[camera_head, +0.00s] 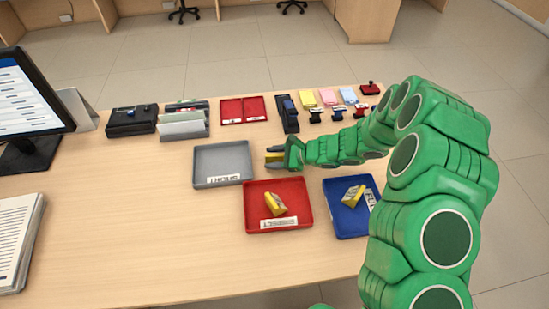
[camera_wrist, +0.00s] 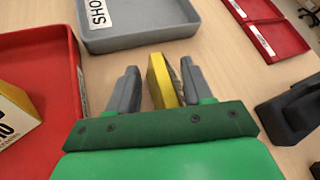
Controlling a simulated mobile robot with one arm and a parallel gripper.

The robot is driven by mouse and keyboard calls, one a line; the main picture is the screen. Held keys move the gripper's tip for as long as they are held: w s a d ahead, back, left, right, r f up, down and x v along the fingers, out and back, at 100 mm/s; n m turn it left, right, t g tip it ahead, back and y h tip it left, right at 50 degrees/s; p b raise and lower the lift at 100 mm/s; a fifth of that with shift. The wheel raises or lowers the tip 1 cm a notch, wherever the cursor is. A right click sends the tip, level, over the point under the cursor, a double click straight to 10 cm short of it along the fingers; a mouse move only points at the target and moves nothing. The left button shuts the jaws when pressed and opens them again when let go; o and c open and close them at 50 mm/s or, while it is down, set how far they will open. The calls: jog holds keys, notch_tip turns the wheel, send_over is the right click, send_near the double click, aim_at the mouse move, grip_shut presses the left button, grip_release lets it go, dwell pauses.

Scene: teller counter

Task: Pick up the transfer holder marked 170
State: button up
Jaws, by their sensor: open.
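A yellow holder (camera_head: 274,155) stands on the bare counter between the fingers of my gripper (camera_head: 276,158). In the wrist view the holder (camera_wrist: 163,82) lies between the two open fingers (camera_wrist: 157,90), nearer the right one, with a gap on its left. Its marking cannot be read from here. A second yellow holder (camera_head: 275,204) lies in the red tray (camera_head: 300,220); part of it shows in the wrist view (camera_wrist: 14,112), its marking cut off by the frame. A third yellow holder (camera_head: 353,195) lies in the blue tray (camera_head: 347,228); its marking is not legible.
A grey tray (camera_head: 203,165), empty, is just left of my gripper; its label begins "SHO" in the wrist view. Behind stand a flat red double tray (camera_head: 244,108), a black stapler-like object (camera_head: 288,113) and several stamps. A monitor (camera_head: 30,95) and papers (camera_head: 18,235) are at left.

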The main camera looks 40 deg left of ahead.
jog(key=shift+c, duration=0.3)
jog(key=c, duration=0.8)
jog(key=shift+o, duration=0.2)
jog(key=shift+r, duration=0.15)
